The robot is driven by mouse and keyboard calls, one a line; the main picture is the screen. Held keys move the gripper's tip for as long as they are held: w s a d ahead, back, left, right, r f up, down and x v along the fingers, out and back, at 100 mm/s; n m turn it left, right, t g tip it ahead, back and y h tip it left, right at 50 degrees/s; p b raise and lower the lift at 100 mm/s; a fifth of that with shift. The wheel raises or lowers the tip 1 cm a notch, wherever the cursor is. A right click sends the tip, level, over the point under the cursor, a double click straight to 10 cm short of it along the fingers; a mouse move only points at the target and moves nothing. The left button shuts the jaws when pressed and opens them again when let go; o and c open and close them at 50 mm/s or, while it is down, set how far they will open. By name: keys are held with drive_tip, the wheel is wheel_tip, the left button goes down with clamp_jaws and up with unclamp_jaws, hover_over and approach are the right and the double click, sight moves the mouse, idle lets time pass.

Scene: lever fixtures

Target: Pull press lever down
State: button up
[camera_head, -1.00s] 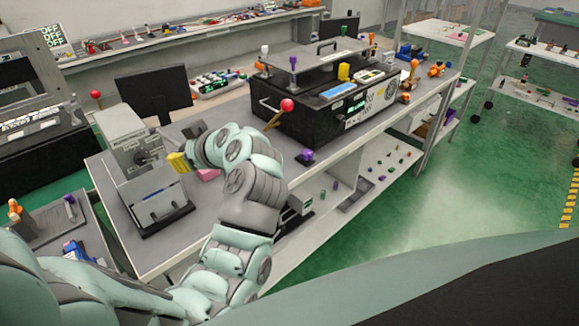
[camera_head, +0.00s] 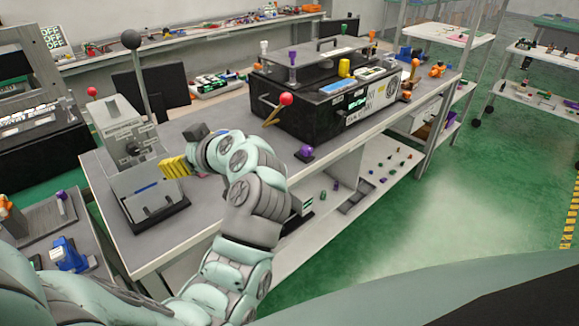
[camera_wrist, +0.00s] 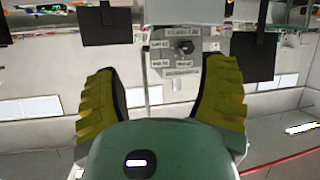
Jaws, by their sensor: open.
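The press (camera_head: 124,125) is a grey box with a labelled front panel, at the left of the table in the head view. Its lever (camera_head: 146,80) is a thin grey rod with a black ball (camera_head: 131,40) on top, standing nearly upright above the box. My gripper (camera_head: 172,166) is in front of the press, low and to the right, well below the ball. In the wrist view its yellow-padded fingers (camera_wrist: 163,100) are spread apart. The press panel (camera_wrist: 173,62) with a dark knob shows beyond them. I see no contact with the lever.
A tilted plate on a dark base (camera_head: 158,205) stands in front of the press. A dark monitor (camera_head: 160,90) is behind. A black machine (camera_head: 310,105) with a red-ball handle (camera_head: 286,99) is to the right. Bare tabletop (camera_head: 225,112) lies between them.

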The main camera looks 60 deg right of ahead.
drive_tip(key=shift+s, duration=0.1)
drive_tip(key=v, duration=1.2)
idle(0.4)
